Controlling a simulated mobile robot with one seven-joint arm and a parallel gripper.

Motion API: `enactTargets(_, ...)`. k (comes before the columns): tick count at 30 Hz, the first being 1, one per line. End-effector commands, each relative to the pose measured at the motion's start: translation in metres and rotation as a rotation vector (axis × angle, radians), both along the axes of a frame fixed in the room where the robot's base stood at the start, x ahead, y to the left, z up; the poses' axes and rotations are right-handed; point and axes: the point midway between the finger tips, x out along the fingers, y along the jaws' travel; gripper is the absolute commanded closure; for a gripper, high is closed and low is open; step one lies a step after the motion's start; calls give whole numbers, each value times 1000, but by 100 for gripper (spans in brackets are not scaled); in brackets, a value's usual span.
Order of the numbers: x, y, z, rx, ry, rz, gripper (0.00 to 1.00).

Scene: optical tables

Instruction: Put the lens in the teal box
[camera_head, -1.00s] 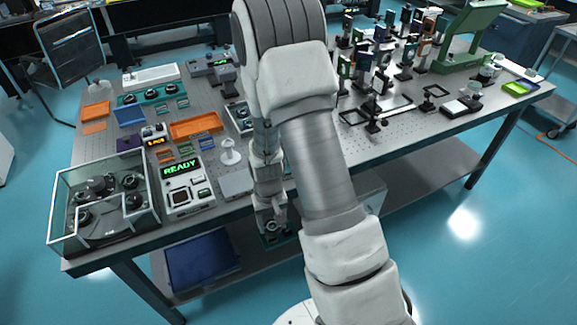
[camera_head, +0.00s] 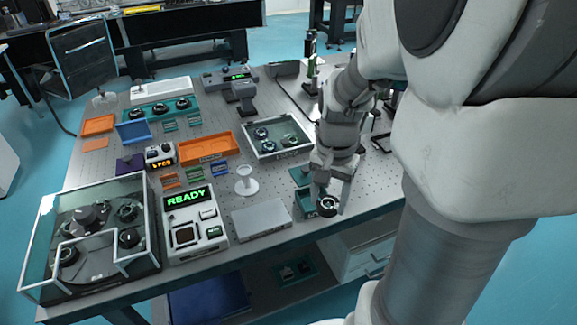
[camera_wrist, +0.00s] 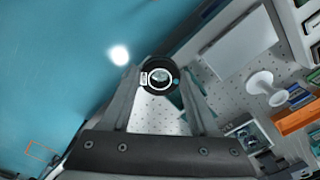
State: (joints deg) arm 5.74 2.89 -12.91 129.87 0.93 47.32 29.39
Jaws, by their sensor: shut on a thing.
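My gripper (camera_head: 328,192) is shut on a round black-rimmed lens (camera_head: 327,206), above the front edge of the table. In the wrist view the lens (camera_wrist: 158,76) sits between the two fingertips (camera_wrist: 155,88), its clear middle showing. A small teal box (camera_head: 304,204) is on the table just left of the held lens, partly hidden by my gripper. In the wrist view, a dark teal part (camera_wrist: 195,98) shows behind the right finger. I cannot tell whether the lens is over the box or in front of it.
A grey plate (camera_head: 262,219), a white stand (camera_head: 246,182) and a READY device (camera_head: 194,222) stand to the left. A tray with lenses (camera_head: 277,136) lies behind. An orange tray (camera_head: 208,148) and a glass-walled case (camera_head: 93,237) are farther left. A teal tray (camera_head: 290,271) sits on the lower shelf.

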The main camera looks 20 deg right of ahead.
Motion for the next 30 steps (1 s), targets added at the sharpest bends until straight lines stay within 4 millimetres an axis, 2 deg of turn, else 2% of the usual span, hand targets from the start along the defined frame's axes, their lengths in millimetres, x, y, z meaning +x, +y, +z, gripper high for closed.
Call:
enactTargets(12,73,-16,-47,-1,3,2,100)
enactTargets(17,95,-21,-59,-1,0,3,100)
enactTargets(24,105,-22,-70,0,1,3,100)
enactTargets(30,104,-22,-99,0,4,2,100)
